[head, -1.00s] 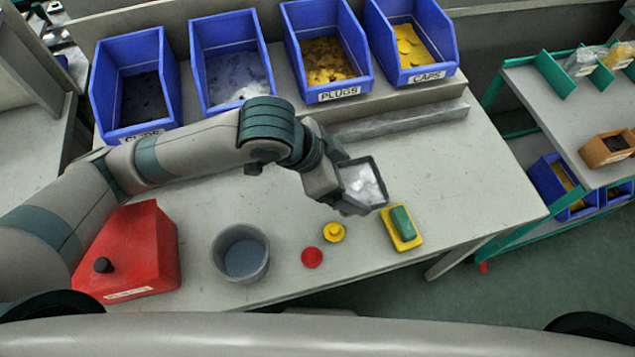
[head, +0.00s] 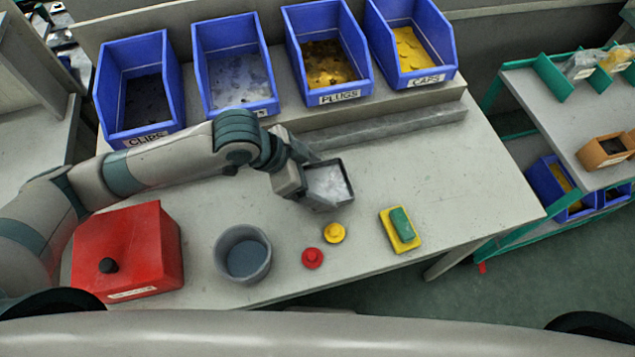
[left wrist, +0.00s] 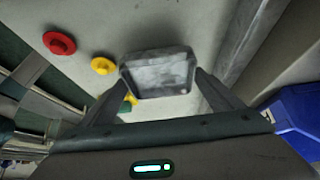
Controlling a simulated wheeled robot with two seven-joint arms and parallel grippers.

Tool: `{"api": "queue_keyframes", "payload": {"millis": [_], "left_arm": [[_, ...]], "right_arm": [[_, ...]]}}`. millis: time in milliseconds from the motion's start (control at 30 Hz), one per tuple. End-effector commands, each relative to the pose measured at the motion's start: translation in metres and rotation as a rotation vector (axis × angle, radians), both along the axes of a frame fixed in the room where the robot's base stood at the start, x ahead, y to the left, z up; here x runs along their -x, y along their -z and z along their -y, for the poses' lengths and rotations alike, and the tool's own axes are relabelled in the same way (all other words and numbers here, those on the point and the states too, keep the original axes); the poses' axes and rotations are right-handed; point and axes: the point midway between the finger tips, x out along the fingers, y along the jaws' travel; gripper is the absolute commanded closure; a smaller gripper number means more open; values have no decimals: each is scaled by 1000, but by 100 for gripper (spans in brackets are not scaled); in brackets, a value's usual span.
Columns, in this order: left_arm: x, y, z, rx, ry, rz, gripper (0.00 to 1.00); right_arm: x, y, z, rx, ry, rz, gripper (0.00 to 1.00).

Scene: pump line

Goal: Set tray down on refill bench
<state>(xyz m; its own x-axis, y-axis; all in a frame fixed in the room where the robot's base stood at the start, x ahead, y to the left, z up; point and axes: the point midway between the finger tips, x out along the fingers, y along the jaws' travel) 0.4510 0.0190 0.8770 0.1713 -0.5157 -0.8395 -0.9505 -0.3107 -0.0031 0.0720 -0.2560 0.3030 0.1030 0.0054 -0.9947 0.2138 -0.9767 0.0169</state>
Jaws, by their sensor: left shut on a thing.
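A small dark-rimmed tray (head: 328,184) with pale grey-white contents is in my left gripper (head: 303,187), over the middle of the refill bench (head: 440,160). In the left wrist view the tray (left wrist: 158,74) sits between the two fingers of the left gripper (left wrist: 160,88), which are shut on it. I cannot tell from these frames whether its underside touches the bench top. My right gripper is not in view.
A red box (head: 128,250), a grey pot (head: 242,254), a red knob (head: 312,258), a yellow knob (head: 334,233) and a green-and-yellow sponge (head: 401,229) stand along the front. Blue bins, including the plugs bin (head: 340,97), line the back. Bench right of the tray is clear.

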Motion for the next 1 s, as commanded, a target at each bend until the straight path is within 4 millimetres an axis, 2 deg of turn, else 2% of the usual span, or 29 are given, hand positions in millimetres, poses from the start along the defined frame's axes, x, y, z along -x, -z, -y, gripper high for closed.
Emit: {"api": "queue_keyframes", "payload": {"millis": [233,667,700,733,1000], "left_arm": [[1,25,0,-1,0,-2,40],[1,30,0,0,0,0,40],[1,30,0,0,1,1,5],[1,30,0,0,1,1,0],[1,29,0,0,1,1,0]], "right_arm": [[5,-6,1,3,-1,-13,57],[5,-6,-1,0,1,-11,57],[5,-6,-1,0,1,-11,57],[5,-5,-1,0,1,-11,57],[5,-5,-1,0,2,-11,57]]}}
